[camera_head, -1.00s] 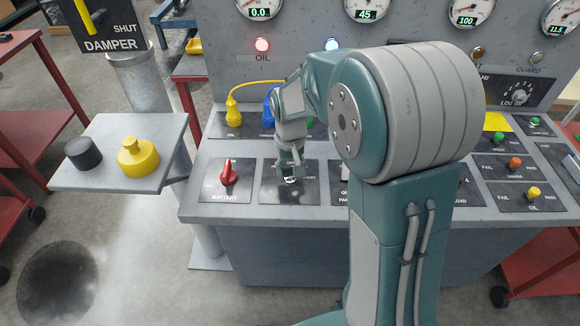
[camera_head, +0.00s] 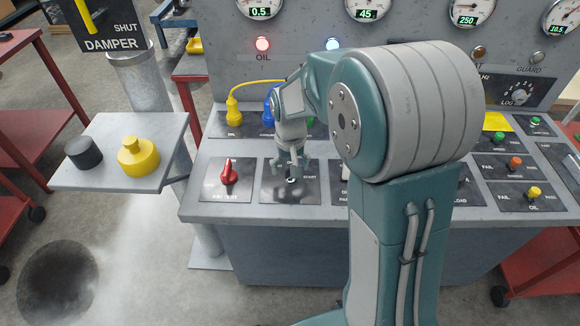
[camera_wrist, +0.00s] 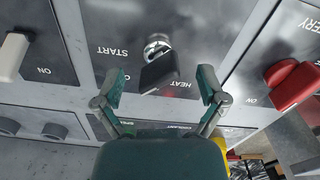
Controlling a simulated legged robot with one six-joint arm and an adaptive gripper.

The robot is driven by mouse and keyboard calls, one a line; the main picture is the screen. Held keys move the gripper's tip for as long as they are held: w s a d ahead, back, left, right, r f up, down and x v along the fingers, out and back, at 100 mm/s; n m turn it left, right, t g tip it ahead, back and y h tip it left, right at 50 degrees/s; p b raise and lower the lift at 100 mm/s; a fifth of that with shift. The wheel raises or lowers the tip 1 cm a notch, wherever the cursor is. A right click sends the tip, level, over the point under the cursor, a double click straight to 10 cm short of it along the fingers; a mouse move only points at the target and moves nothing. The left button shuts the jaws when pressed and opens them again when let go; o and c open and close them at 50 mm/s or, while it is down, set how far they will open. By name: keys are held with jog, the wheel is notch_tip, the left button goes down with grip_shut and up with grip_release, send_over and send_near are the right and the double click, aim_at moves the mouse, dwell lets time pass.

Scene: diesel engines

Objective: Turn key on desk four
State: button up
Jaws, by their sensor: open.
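The key (camera_wrist: 158,72) has a black head and sits in a silver lock on a dark panel marked START, HEAT and ON in the wrist view. In the head view the lock and key (camera_head: 291,180) are small, just below my gripper (camera_head: 292,168). In the wrist view my gripper (camera_wrist: 161,82) is open, one finger on each side of the key head. I see gaps between the fingers and the key. The key appears tilted away from the panel's printed lines.
A red battery switch (camera_head: 229,171) is on the panel to the left, and a white switch (camera_wrist: 12,55) is on the other neighbouring panel. Yellow and blue plugs (camera_head: 233,110) stand behind. A side shelf (camera_head: 105,178) holds a yellow button. A red OIL lamp (camera_head: 262,44) is lit.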

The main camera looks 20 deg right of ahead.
notch_tip(320, 180, up, 12)
dwell(0.6)
jog(key=shift+f, duration=0.1)
jog(key=s+r+t, duration=0.2)
jog(key=s, duration=0.8)
jog(key=s+r+n+t, duration=0.1)
jog(key=s+t, duration=0.2)
jog(key=s, duration=0.8)
jog(key=shift+r+t, duration=0.3)
jog(key=shift+r, duration=0.1)
